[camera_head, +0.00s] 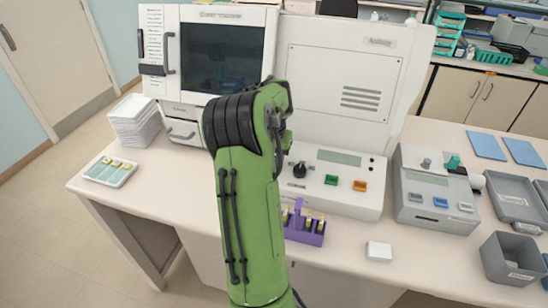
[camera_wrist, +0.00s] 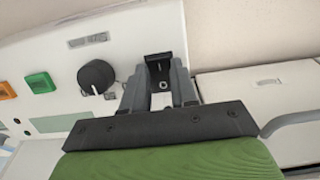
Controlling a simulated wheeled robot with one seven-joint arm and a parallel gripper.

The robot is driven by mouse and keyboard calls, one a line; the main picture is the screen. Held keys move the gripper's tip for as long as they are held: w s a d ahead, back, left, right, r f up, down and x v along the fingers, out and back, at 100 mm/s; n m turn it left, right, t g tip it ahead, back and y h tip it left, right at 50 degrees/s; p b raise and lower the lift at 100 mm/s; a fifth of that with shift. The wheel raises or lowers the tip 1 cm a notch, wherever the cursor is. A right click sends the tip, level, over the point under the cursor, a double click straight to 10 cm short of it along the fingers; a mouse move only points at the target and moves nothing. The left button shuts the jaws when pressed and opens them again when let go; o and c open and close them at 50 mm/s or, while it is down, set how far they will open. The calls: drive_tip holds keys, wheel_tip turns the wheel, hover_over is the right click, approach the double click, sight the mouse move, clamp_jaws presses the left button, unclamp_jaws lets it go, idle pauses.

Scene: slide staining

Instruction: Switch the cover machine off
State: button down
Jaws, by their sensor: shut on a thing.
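The white middle machine (camera_head: 345,90) has a raised back panel and a front control strip with a black knob (camera_head: 299,170), a green button (camera_head: 331,180) and an orange button (camera_head: 360,185). The white machine on the left (camera_head: 178,60) has a dark window. The labels are too small to tell surely which is the cover machine. In the wrist view, my gripper (camera_wrist: 160,75) is shut on a small dark part beside the knob (camera_wrist: 96,77). I cannot tell what that part is. In the head view, my arm hides the gripper and the part.
A purple rack (camera_head: 305,228) with vials stands at the counter front, close right of my arm. A small white block (camera_head: 379,251) lies nearby. A grey device (camera_head: 437,190) and grey bins (camera_head: 512,258) stand right. A slide tray (camera_head: 110,171) and white stack (camera_head: 135,120) stand left.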

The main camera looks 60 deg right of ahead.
drive_tip(key=c, duration=0.9)
unclamp_jaws()
drive_tip(key=r+p, duration=0.1)
drive_tip(key=r, duration=0.4)
drive_tip(key=a+r+p, duration=0.1)
drive_tip(key=r, duration=0.4)
drive_tip(key=a+r+p, duration=0.1)
drive_tip(key=r, duration=0.4)
drive_tip(key=shift+s+r+p, duration=0.15)
drive_tip(key=shift+r+p, duration=0.2)
drive_tip(key=w+a+r+n+t, duration=0.1)
drive_tip(key=w+a+r+n, duration=0.15)
drive_tip(key=a, duration=0.65)
drive_tip(key=w+a+r+n+t, duration=0.1)
drive_tip(key=w+a+n, duration=0.15)
drive_tip(key=a, duration=0.55)
drive_tip(key=w+a+r+n+t, duration=0.1)
drive_tip(key=w+a+n, duration=0.15)
drive_tip(key=a, duration=0.65)
drive_tip(key=s+a+f+n, duration=0.1)
drive_tip(key=s+a+n, duration=0.2)
drive_tip(key=a, duration=0.1)
drive_tip(key=s+a+f+n+t+y, duration=0.1)
drive_tip(key=s+a+f+n, duration=0.1)
drive_tip(key=a, duration=0.3)
drive_tip(key=s+a+f+n+t, duration=0.1)
drive_tip(key=s+a+f+n, duration=0.1)
drive_tip(key=s+a, duration=0.3)
drive_tip(key=shift+n+y, duration=0.3)
drive_tip(key=shift+n, duration=0.55)
